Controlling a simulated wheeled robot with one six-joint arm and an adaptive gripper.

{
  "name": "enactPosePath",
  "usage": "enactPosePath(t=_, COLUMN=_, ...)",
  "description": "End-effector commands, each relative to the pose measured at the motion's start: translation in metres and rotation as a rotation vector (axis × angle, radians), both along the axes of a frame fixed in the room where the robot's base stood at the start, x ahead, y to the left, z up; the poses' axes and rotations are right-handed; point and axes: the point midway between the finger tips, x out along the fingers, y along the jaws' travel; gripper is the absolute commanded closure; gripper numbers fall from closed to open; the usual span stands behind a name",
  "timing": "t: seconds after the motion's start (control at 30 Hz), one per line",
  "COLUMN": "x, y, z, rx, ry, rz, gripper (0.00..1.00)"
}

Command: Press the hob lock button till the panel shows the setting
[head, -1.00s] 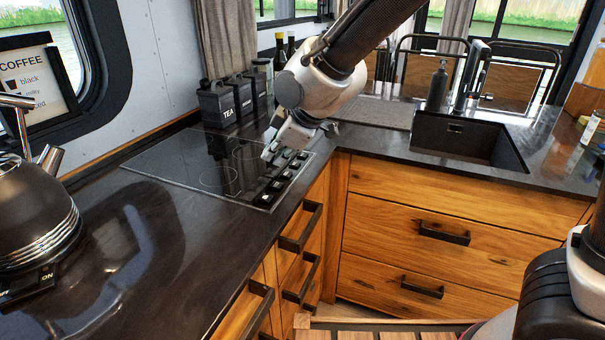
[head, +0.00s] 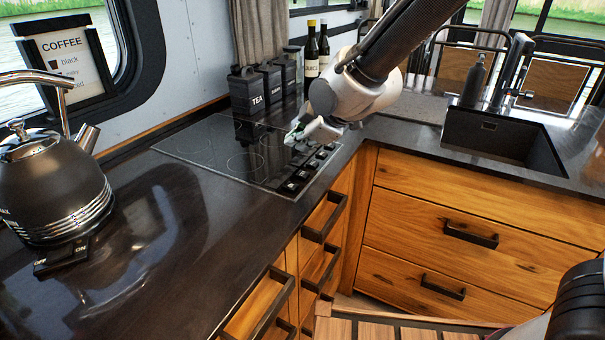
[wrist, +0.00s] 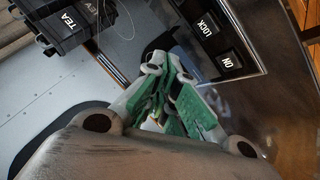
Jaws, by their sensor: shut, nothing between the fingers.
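The black glass hob (head: 205,150) is set in the counter, with a row of dark square buttons (head: 292,187) along its right edge. In the wrist view the LOCK button (wrist: 207,25) is at the top, with its white label readable. The ON button (wrist: 228,63) is just below it. My gripper (head: 294,136) is shut and empty, low over the hob's right side near the button row. In the wrist view its green-padded fingers (wrist: 167,68) are left of the ON button and below-left of LOCK, apart from both in the picture. No setting is readable on the hob panel.
Black canisters (head: 248,92), one marked TEA, and bottles (head: 317,45) stand behind the hob. A kettle (head: 50,185) stands on a base with an OFF/ON switch (head: 62,258) at left. A sink (head: 500,138) is at right.

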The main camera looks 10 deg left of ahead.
Motion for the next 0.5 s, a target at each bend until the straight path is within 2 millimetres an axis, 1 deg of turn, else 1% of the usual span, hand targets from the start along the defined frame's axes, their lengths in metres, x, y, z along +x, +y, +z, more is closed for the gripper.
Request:
enactPosePath(t=0.03, x=0.000, y=0.000, z=-0.009, rx=-0.003, ry=0.001, rz=0.001, gripper=1.00)
enactPosePath(t=0.2, x=0.000, y=0.000, z=-0.031, rx=-0.002, ry=0.003, rz=0.001, gripper=1.00)
enactPosePath(t=0.33, x=0.000, y=0.000, z=-0.043, rx=-0.001, ry=0.002, rz=0.001, gripper=1.00)
enactPosePath(t=0.5, x=0.000, y=0.000, z=-0.051, rx=0.000, ry=0.001, rz=0.001, gripper=1.00)
